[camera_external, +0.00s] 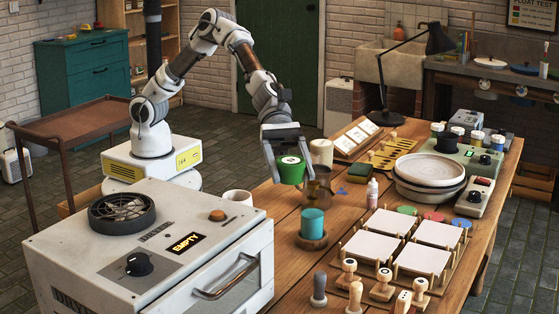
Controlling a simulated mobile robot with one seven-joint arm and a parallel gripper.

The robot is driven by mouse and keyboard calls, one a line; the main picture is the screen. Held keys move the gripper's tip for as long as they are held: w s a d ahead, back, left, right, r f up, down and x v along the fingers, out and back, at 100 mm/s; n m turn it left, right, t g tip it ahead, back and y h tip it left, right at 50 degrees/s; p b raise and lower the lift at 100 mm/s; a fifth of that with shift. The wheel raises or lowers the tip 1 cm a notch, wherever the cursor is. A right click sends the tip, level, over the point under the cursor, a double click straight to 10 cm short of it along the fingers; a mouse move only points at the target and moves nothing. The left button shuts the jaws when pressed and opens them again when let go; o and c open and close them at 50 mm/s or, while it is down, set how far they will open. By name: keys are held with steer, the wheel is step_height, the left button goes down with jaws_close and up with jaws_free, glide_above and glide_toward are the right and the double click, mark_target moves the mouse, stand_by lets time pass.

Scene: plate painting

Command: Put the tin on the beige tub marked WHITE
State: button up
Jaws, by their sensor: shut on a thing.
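My gripper (285,150) points down over the left part of the wooden table and is shut on a green tin (290,174) with a dark top bearing a white mark. The tin seems held above the table, beside a brown see-through jar (318,190); the exact gap is hard to tell. A plain beige tub (321,150) stands just behind and to the right of the tin. No WHITE marking can be read on it from here. A teal tub (312,221) stands on a round wooden base in front.
A cream mug (237,197) and the kiln-like box (150,245) are at left. White tiles (420,257), stamps (383,284), a small bottle (372,193) and stacked plates (430,170) fill the right. A black lamp (405,60) stands at the back.

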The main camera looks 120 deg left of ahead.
steer(key=shift+d+r, duration=0.1)
steer(key=shift+r, duration=0.85)
steer(key=s+a+f+n+y+p, duration=0.1)
steer(key=s+a+p, duration=0.1)
steer(key=a, duration=1.2)
steer(key=n+t+y+p, duration=0.4)
steer(key=n+y+p, duration=0.2)
steer(key=n+y, duration=0.15)
glide_above(323, 143)
step_height(323, 143, down, 11)
steer(key=shift+w+f, duration=0.1)
steer(key=shift+f, duration=2.05)
steer(key=shift+b, duration=0.35)
